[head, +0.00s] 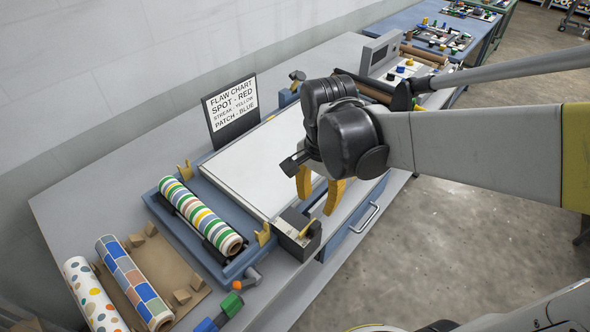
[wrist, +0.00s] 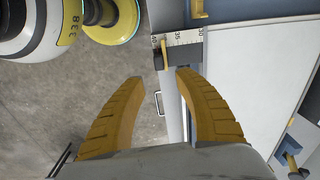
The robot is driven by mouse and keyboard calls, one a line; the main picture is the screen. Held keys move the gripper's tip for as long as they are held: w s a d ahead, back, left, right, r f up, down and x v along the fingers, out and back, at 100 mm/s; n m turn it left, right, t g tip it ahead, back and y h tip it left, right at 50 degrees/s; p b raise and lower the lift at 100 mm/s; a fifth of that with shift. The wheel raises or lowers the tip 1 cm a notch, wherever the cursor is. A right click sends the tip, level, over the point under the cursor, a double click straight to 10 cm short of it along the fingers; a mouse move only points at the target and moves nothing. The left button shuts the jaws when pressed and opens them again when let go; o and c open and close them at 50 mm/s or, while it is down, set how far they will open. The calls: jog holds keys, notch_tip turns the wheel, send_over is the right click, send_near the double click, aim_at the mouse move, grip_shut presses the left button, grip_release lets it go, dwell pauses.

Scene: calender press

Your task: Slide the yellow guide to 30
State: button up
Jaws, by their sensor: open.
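The yellow guide (head: 314,230) sits at the front end of a pale numbered scale (head: 290,239), on a dark slider at the near corner of the blue press. In the wrist view the guide (wrist: 164,48) is a small upright yellow tab at the left end of the scale (wrist: 187,38), between the 40 and 35 marks; the 30 mark is farther right. My gripper (head: 318,198) is open and empty, its two curved yellow fingers above the press edge. In the wrist view the gripper (wrist: 160,77) has its fingertips just short of the guide, apart from it.
A striped roll (head: 202,217) lies in the blue cradle (head: 176,231) beside the scale. Yellow hooks (head: 264,235) stand at the cradle. A white bed (head: 255,165) lies behind, with a flaw chart sign (head: 231,108). A drawer handle (head: 365,218) juts from the front.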

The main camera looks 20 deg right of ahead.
aim_at(315, 224)
jog(key=shift+f+m, duration=0.3)
jog(key=shift+f, duration=0.2)
notch_tip(315, 224, down, 10)
jog(key=b, duration=0.4)
grip_shut()
